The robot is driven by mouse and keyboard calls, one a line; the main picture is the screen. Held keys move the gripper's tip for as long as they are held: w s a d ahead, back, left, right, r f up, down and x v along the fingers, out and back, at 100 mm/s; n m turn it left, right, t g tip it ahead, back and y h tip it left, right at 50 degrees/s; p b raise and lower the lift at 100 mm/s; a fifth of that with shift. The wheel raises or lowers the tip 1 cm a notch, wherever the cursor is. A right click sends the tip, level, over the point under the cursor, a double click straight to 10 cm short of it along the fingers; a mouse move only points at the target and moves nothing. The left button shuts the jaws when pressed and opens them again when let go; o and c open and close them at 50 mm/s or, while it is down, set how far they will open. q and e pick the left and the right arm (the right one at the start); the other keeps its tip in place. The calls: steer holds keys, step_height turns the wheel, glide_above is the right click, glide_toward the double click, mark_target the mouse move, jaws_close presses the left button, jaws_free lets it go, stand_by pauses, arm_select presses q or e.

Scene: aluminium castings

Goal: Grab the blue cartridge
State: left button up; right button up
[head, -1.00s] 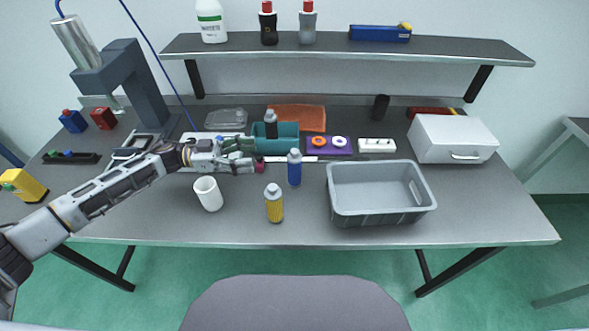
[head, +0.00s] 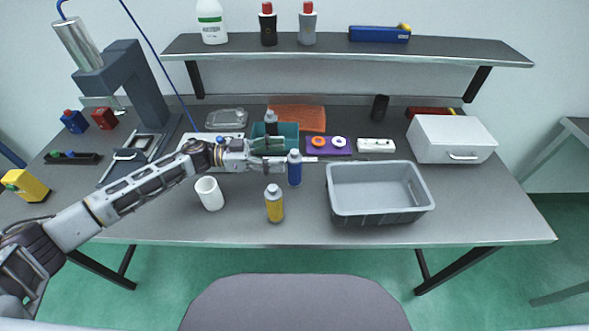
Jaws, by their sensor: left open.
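The blue cartridge (head: 294,170) stands upright on the grey table, left of the grey bin. It has a grey cap. My left gripper (head: 284,160) reaches in from the left at the height of the cartridge's upper part. Its fingers are open, with the tips at or right beside the cartridge. I cannot tell whether they touch it. My right gripper is not in view.
A yellow cartridge (head: 274,204) stands in front, and a white cup (head: 209,193) to the left. The grey bin (head: 333,204) is at right. A teal box (head: 290,131) and a purple tray (head: 341,151) lie behind. The right front table is clear.

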mark_target(295, 151)
arm_select(q)
steer(key=d, duration=0.2)
steer(key=d+p, duration=0.1)
steer(key=shift+w+d+r, duration=0.15)
steer(key=shift+r, duration=0.15)
steer(key=shift+w+d+f, duration=0.1)
steer(key=shift+d, duration=0.85)
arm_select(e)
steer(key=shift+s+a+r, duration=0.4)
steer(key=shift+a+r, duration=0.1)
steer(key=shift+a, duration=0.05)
arm_select(q)
jaws_close()
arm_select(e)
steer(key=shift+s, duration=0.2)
